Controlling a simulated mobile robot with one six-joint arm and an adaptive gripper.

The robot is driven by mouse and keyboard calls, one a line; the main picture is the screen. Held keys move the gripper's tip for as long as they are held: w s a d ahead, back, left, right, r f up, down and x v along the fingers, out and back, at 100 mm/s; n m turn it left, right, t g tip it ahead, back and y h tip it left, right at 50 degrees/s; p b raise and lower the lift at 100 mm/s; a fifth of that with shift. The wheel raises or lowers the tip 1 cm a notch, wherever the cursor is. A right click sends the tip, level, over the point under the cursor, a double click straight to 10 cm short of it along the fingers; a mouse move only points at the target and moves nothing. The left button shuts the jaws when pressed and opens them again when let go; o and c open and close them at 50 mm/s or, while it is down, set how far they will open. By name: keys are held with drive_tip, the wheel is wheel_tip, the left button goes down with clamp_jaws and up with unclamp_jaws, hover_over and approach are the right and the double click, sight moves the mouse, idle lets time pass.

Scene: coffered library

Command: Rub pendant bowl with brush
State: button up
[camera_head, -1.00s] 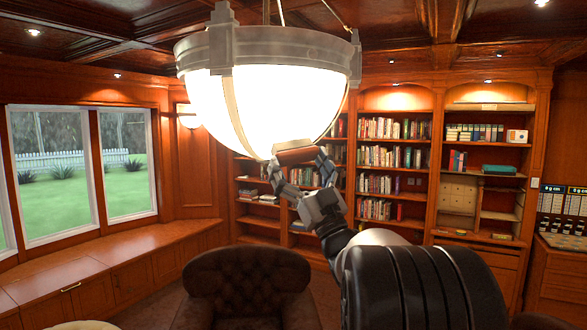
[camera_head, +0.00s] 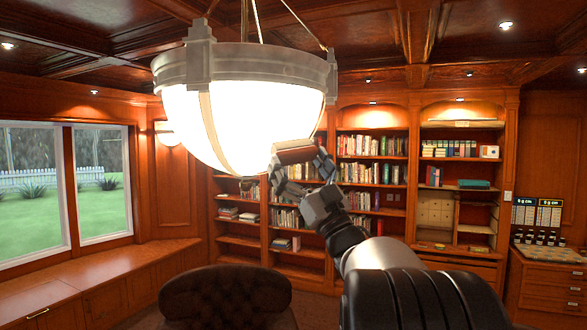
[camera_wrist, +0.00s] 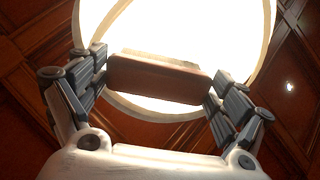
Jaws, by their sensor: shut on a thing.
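The pendant bowl (camera_head: 230,118) is a large glowing white bowl with a grey metal rim, hung from the ceiling by rods. It fills the top of the wrist view (camera_wrist: 200,28). My gripper (camera_head: 298,164) is just below the bowl's lower right side. It is shut on the brush (camera_head: 295,152), a brown block with a pale upper side. In the wrist view the brush (camera_wrist: 158,79) lies crosswise between the two fingers, with its pale side toward the bowl. The brush overlaps the bowl's edge in the picture; whether they touch I cannot tell.
A dark tufted leather armchair (camera_head: 228,298) stands below. Bookshelves (camera_head: 372,185) line the back wall. A window bench (camera_head: 100,272) runs along the left. A drawer cabinet (camera_head: 545,275) stands at the right. The coffered ceiling is close above the bowl.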

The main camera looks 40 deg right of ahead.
drive_tip(key=shift+w+a+f+b, duration=0.1)
drive_tip(key=shift+b, duration=0.2)
drive_tip(key=shift+y, duration=0.3)
drive_tip(key=w+a+f+b, duration=0.1)
drive_tip(key=w+b, duration=0.1)
drive_tip(key=b, duration=0.1)
drive_tip(key=w+a+f+b, duration=0.1)
drive_tip(key=a+f+b, duration=0.1)
drive_tip(key=shift+w+a+f+b, duration=0.2)
drive_tip(key=shift+w+f+b, duration=0.1)
drive_tip(key=shift+w+b, duration=0.1)
drive_tip(key=shift+w+a+f+b, duration=0.25)
drive_tip(key=shift+w+a+b, duration=0.15)
drive_tip(key=shift+b, duration=0.1)
drive_tip(key=shift+s+a+b, duration=0.15)
drive_tip(key=shift+b, duration=0.3)
drive_tip(key=shift+s+r, duration=0.15)
drive_tip(key=shift+r, duration=0.1)
drive_tip(key=shift+s+d+r, duration=0.4)
drive_tip(key=shift+d, duration=0.05)
drive_tip(key=shift+s+d+r+p, duration=0.5)
drive_tip(key=shift+s+d+r, duration=1)
drive_tip(key=shift+s+r, duration=0.25)
